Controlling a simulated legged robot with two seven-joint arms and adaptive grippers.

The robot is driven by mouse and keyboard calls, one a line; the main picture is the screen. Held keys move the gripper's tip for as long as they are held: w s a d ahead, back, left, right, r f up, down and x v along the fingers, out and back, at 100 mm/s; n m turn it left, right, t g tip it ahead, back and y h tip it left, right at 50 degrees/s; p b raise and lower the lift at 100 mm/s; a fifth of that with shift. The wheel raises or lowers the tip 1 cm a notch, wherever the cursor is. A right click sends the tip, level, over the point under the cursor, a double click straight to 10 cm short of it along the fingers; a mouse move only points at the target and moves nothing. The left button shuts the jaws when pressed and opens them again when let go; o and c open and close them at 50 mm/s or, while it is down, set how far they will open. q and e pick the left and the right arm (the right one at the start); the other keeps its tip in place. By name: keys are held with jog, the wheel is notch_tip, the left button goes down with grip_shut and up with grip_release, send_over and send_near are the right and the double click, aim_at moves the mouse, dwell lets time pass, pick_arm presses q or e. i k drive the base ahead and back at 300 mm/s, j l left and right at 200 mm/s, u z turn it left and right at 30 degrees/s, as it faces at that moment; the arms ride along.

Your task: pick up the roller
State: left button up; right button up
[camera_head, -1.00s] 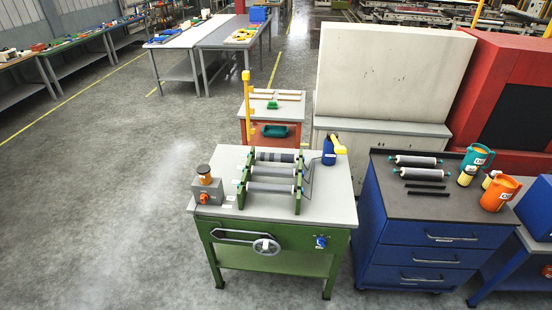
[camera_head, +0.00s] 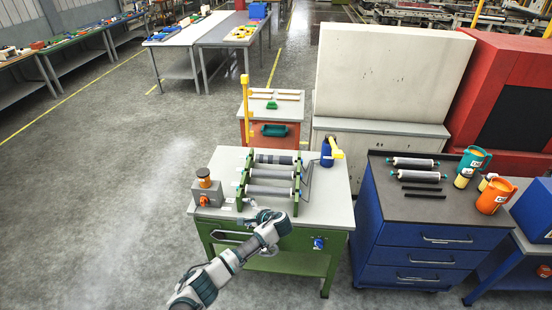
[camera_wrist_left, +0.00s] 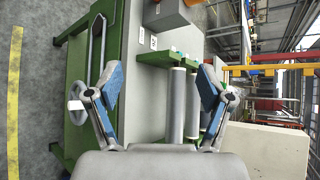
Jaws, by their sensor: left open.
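Several grey rollers lie in a green rack (camera_head: 297,183) on the grey-topped green table (camera_head: 335,206): the front roller (camera_head: 268,191), a middle roller (camera_head: 270,174) and a darker back roller (camera_head: 274,158). My left gripper (camera_head: 270,222) is at the table's front edge, just in front of the rack. In the left wrist view, my left gripper (camera_wrist_left: 162,80) has its two blue-padded fingers spread apart with nothing between them. The front roller (camera_wrist_left: 173,106) shows beyond the fingers, apart from them. My right gripper is not in view.
A grey box with an orange knob (camera_head: 205,192) stands on the table's left corner, and a blue bottle (camera_head: 327,152) at its back right. A blue cabinet (camera_head: 405,240) to the right carries two rollers (camera_head: 413,169), dark bars and jugs (camera_head: 495,195). The floor to the left is clear.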

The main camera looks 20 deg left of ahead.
aim_at(275, 160)
jog(key=i, duration=1.4)
